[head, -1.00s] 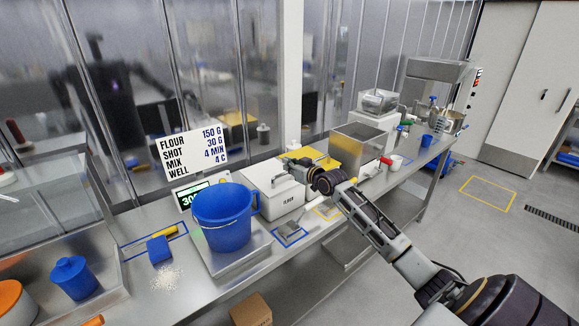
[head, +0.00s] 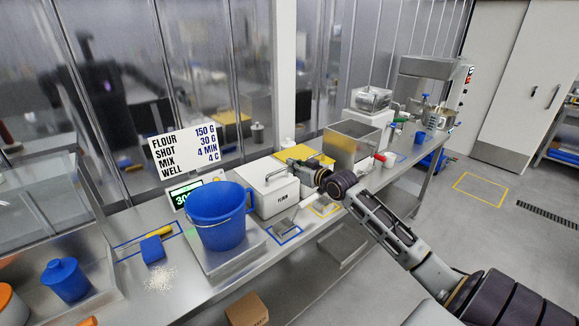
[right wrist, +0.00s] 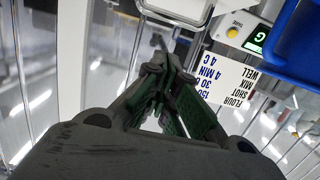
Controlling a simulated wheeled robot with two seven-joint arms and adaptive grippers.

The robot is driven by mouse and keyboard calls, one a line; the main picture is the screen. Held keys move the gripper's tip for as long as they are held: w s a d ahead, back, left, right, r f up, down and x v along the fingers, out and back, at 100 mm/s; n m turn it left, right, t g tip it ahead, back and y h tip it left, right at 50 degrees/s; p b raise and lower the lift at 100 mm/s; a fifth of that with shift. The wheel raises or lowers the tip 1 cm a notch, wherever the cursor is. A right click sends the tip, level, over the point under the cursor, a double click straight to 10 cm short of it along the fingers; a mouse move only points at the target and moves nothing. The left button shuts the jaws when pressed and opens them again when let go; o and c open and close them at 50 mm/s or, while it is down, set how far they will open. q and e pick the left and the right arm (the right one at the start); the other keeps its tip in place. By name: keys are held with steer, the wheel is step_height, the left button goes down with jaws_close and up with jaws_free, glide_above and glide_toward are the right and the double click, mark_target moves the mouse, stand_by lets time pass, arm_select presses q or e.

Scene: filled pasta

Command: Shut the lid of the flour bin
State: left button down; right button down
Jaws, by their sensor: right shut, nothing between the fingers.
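The flour bin (head: 278,199) is a white box with a dark label on its front, standing on the steel counter. Its pale lid (head: 262,178), with a handle on top, looks flat over the box, with no gap that I can make out. My right gripper (head: 291,162) is at the back right of the lid, near its edge; I cannot tell whether it touches. In the right wrist view the gripper's fingers (right wrist: 160,72) are together and hold nothing. A white part at that view's top edge appears to be the bin (right wrist: 185,8). My left gripper is not in view.
A blue bucket (head: 217,218) stands on the scale left of the bin, with a recipe sign (head: 187,150) behind. A yellow board (head: 309,156) and a steel container (head: 352,145) lie beyond my gripper.

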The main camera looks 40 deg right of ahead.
steer(key=shift+s+d+b, duration=0.1)
steer(key=shift+s+b, duration=0.3)
steer(key=shift+s, duration=1.6)
steer(key=shift+r, duration=0.1)
